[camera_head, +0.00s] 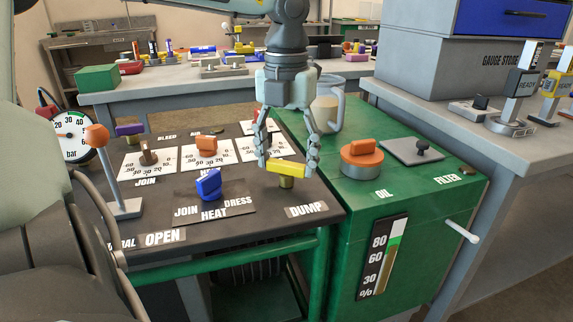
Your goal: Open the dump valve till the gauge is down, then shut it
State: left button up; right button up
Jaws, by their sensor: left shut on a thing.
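The dump valve has a yellow bar handle (287,170) on a short brass stem, behind the DUMP label (306,210) on the dark cart top. My left gripper (287,165) reaches down from above with a finger at each end of the handle, and is shut on it. The handle lies nearly crosswise in the picture. The round white pressure gauge (74,133), marked in bar, stands at the far left, partly covered by the orange-knobbed lever. Its needle is too small to read surely. My right gripper is not in view.
A blue selector knob (208,184) sits left of the valve. Right, the green oil cabinet (345,200) carries an orange cap (361,158) and a clear jug (327,108). A grey bench stands further right.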

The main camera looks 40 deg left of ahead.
pick_arm(q)
jog(key=shift+m, duration=0.6)
jog(key=m+b, duration=0.1)
jog(key=m, duration=0.2)
jog(key=shift+m, duration=2.8)
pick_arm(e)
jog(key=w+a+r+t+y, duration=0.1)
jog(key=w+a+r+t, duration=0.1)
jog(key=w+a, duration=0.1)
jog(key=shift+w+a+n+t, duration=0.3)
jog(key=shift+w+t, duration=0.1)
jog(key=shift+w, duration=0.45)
pick_arm(q)
jog(key=o, duration=1.1)
jog(key=shift+o, duration=0.2)
